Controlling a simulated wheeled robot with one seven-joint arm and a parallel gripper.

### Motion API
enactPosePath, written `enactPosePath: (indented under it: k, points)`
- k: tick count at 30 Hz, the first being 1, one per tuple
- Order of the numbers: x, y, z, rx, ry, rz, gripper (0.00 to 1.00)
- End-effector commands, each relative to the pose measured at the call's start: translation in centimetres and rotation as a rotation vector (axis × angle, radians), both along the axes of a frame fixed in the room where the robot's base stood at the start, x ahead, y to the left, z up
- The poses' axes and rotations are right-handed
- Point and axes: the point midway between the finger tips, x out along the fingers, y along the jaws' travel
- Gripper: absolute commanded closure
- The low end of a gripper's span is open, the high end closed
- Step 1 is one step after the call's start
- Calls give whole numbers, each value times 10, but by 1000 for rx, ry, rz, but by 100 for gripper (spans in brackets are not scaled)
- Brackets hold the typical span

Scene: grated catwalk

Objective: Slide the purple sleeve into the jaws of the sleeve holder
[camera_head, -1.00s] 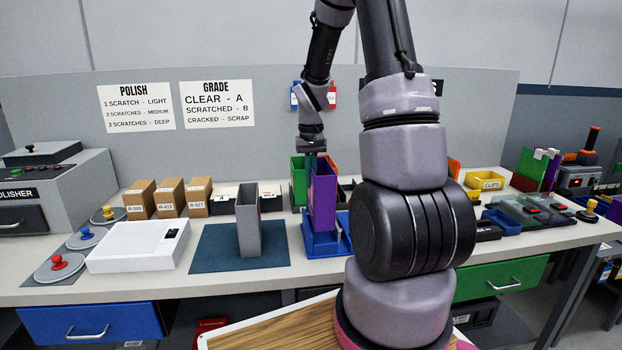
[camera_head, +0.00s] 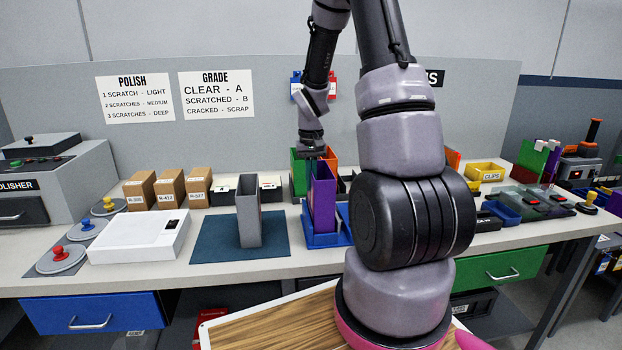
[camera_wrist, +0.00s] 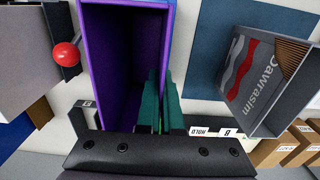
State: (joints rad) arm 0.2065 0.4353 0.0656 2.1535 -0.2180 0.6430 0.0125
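The purple sleeve (camera_head: 322,197) stands upright, open end up, in the head view. My gripper (camera_wrist: 160,107) is shut on one of its side walls, with one teal finger inside the sleeve and one outside. The wrist view looks down into the hollow purple sleeve (camera_wrist: 120,62). A blue holder (camera_head: 322,241), which looks like the sleeve holder, is directly under the sleeve. The sleeve's lower end is at the holder, but I cannot tell how deep it sits between the jaws.
A grey sleeve (camera_head: 249,212) stands on a dark blue mat (camera_head: 212,240) to the left. Green (camera_head: 299,170) and orange (camera_head: 331,163) upright pieces are close behind. A red knob (camera_wrist: 67,54) is beside the sleeve in the wrist view. Cardboard boxes (camera_head: 170,187) line the back.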

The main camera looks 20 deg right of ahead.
Motion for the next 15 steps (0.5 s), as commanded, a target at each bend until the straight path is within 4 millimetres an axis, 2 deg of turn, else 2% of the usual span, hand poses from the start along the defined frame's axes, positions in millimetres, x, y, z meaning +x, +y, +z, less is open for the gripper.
enactPosePath:
  k: [15]
  points:
    - [0,0,-21,0,1,-1,100]
